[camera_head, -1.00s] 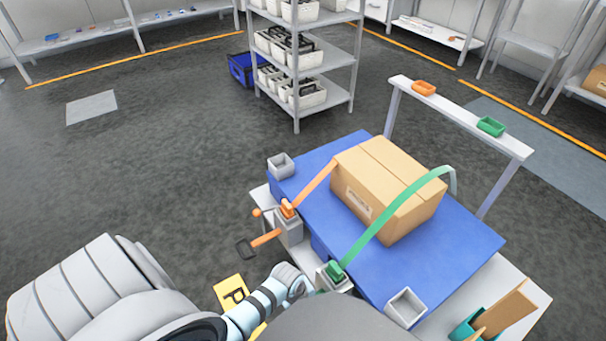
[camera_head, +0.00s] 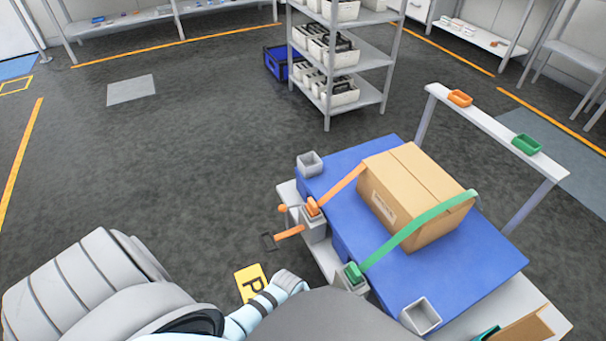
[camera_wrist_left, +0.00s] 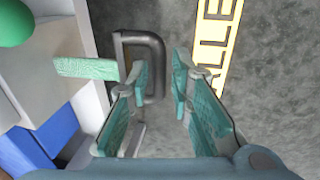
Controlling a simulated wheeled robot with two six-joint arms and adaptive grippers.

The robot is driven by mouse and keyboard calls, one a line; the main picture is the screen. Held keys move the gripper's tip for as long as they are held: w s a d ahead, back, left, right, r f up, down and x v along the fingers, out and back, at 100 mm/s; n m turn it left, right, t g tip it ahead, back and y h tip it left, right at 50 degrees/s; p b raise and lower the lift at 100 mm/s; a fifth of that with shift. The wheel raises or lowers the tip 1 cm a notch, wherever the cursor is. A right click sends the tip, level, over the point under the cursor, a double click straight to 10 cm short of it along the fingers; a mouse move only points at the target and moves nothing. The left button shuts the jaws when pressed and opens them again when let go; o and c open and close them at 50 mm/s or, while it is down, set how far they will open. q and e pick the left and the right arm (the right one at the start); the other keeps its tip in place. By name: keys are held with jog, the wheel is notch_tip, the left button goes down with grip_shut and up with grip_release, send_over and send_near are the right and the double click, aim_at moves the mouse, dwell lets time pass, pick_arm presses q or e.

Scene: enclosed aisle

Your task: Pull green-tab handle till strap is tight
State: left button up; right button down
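In the left wrist view, the green tab (camera_wrist_left: 88,68) sticks out level from the grey buckle housing and ends at a dark D-shaped handle (camera_wrist_left: 122,48). My left gripper (camera_wrist_left: 160,75) is open, with the outer bar of the handle between its fingertips and a gap visible. In the head view the handle and left fingers are hidden behind my own body. My right gripper is in neither view.
An orange strap (camera_head: 341,186) with its own dark handle (camera_head: 268,241) sits left of the green one on the blue deck (camera_head: 460,265). A green knob (camera_wrist_left: 15,22) is near the left finger. A yellow floor sign (camera_head: 249,284) lies below. Open floor is to the left.

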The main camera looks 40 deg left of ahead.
pick_arm(q)
notch_tip(320, 180, up, 12)
jog(key=s+a, duration=0.1)
jog(key=s, duration=0.1)
jog(key=shift+f, duration=0.15)
